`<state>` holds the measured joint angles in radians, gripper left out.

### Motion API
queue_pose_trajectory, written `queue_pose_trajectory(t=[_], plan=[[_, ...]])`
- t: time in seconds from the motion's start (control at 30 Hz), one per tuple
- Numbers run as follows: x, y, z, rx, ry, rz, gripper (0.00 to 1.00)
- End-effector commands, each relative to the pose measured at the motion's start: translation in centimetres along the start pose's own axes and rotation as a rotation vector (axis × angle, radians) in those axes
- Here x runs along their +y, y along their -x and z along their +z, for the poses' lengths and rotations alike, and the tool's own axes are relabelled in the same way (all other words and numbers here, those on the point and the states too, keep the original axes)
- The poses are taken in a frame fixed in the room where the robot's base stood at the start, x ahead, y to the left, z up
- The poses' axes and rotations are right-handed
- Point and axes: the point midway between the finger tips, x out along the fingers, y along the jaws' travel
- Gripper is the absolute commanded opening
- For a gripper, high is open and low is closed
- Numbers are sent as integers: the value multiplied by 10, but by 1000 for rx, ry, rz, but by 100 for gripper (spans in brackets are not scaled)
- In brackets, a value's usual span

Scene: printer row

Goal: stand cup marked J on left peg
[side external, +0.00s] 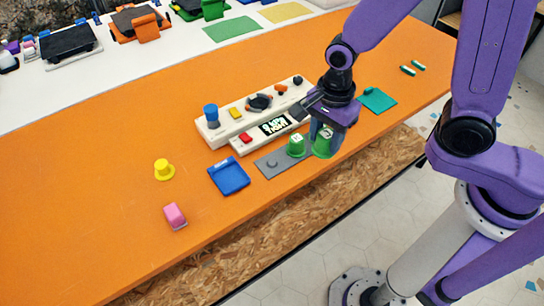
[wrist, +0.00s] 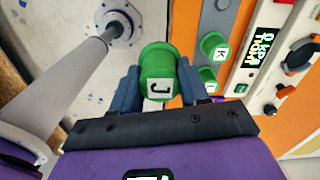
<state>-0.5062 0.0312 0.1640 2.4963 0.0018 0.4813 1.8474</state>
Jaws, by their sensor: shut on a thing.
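The green cup marked J (wrist: 158,84) is between the blue fingers of my gripper (wrist: 160,74) in the wrist view, its letter facing the camera. In the side view my gripper (side external: 321,130) holds a green cup (side external: 322,147) over the right end of the grey peg plate (side external: 262,168). The plate's left peg (side external: 272,164) is bare. A green cup marked K (side external: 297,145) stands beside the held cup on the plate; it also shows in the wrist view (wrist: 212,44). Another green cup (wrist: 207,74) shows below K there; its letter is unclear.
A long white control panel (side external: 213,137) with a blue knob and a display lies behind the plate. A blue tray (side external: 229,176) lies left of the plate. A yellow hat-shaped piece (side external: 164,170) and pink block (side external: 175,216) are farther left. A teal sheet (side external: 377,100) lies right.

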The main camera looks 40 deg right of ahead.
Motion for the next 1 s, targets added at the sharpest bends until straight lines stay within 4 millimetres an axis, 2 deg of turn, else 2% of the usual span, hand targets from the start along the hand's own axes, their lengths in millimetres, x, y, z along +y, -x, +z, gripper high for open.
queue_pose_trajectory(t=[0.47,0.8,1.0], plan=[[-78,-37,23,0,0,1,15],[-110,-79,32,1,0,2,15],[-118,-88,35,0,0,0,15]])
